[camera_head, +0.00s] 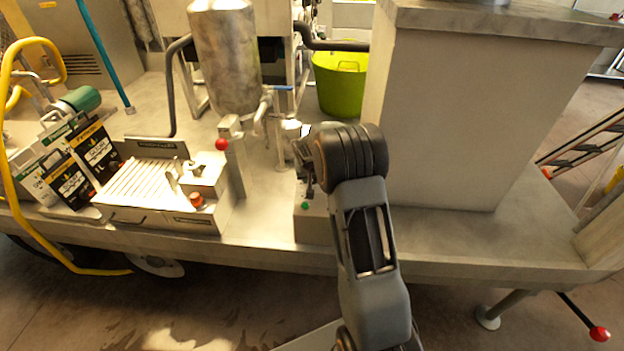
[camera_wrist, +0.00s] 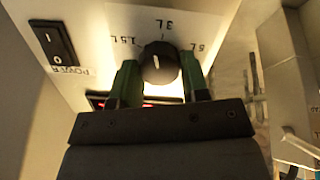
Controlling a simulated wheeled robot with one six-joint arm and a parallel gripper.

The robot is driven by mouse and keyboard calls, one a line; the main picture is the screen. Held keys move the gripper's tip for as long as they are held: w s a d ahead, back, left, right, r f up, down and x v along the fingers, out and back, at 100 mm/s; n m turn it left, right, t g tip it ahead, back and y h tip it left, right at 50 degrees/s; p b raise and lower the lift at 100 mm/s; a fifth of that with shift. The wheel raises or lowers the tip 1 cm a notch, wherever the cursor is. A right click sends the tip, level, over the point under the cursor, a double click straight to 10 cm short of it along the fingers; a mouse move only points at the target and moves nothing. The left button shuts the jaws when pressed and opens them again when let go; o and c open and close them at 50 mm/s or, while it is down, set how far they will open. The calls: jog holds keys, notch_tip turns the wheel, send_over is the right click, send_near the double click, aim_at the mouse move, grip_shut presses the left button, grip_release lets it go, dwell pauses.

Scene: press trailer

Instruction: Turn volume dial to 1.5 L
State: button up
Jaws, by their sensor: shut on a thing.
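The black round volume dial (camera_wrist: 161,58) sits on a pale panel in the wrist view. Its white pointer line points up and slightly left, nearer the 3 L mark than the 1.5 L mark. The 1.5 L label is left of the dial, 3 L above it and 5 L to its right. My gripper (camera_wrist: 160,72) has its two green fingers on either side of the dial, shut on it. In the head view my arm hides the dial, and the control box (camera_head: 313,222) shows only in part below my wrist.
A black power switch (camera_wrist: 51,44) is left of the dial. A partly hidden red display (camera_wrist: 99,101) lies below it. In the head view a large grey block (camera_head: 440,120) stands right of my arm, a metal tank (camera_head: 226,60) and a green tub (camera_head: 340,85) behind it.

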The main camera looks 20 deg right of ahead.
jog(key=n+b, duration=0.1)
jog(key=n, duration=0.3)
jog(key=shift+b, duration=0.3)
jog(key=shift+a+n+h+b, duration=0.1)
jog(key=shift+n+h+b, duration=0.25)
jog(key=shift+n, duration=1.75)
jog(key=o, duration=0.9)
jog(key=b+v, duration=0.1)
jog(key=v, duration=1.2)
jog(key=shift+s+a+r, duration=0.15)
jog(key=shift+s+r, duration=0.05)
jog(key=shift+r, duration=0.1)
